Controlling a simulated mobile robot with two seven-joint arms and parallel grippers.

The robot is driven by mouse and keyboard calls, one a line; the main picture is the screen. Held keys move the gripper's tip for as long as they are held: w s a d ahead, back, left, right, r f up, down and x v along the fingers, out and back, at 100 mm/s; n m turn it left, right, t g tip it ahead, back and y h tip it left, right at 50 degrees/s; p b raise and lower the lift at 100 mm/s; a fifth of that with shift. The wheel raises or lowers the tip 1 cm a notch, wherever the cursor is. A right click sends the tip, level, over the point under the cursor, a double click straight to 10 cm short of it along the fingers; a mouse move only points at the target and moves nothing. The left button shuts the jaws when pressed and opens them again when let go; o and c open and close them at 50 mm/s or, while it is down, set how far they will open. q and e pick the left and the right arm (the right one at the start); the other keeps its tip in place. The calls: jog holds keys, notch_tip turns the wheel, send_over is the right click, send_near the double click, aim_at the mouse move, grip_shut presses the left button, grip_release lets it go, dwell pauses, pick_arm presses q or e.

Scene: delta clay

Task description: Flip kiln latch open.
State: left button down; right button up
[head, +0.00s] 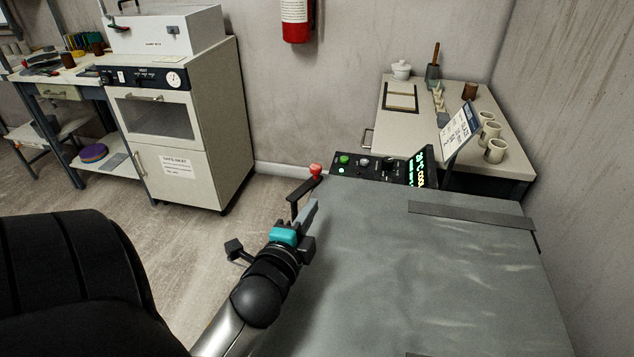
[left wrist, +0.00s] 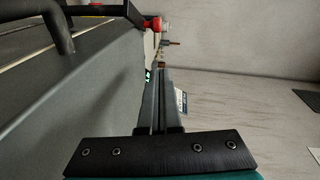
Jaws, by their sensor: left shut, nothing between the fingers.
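The kiln (head: 420,275) is the large grey box filling the lower right of the head view. Its latch (head: 304,187) is a dark lever with a red knob at the kiln's far left corner. In the left wrist view the latch's red knob (left wrist: 155,24) shows at the top, with the dark lever running left from it. My left gripper (head: 311,211) is shut and empty, just nearer than the latch along the kiln's left edge. Its fingers (left wrist: 158,80) point forward in the wrist view, below the knob; contact with the latch cannot be told. My right gripper is not in view.
A control panel (head: 367,166) with buttons and a green display (head: 421,167) sits beyond the kiln top. Behind it stands a table (head: 420,120) with mugs. A cream oven cabinet (head: 217,125) stands at the back left.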

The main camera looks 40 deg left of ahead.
pick_arm(q)
jog(key=b+x, duration=0.1)
jog(key=x, duration=0.8)
jog(key=shift+w+b, duration=0.15)
jog(key=shift+b, duration=0.15)
jog(key=a, duration=0.1)
jog(key=w+a, duration=0.1)
jog(key=a, duration=0.1)
jog(key=shift+w+f+b, duration=0.2)
jog(key=shift+f+b, duration=0.15)
jog(key=shift+b, duration=0.05)
jog(key=shift+w+a, duration=0.15)
jog(key=shift+a, duration=0.25)
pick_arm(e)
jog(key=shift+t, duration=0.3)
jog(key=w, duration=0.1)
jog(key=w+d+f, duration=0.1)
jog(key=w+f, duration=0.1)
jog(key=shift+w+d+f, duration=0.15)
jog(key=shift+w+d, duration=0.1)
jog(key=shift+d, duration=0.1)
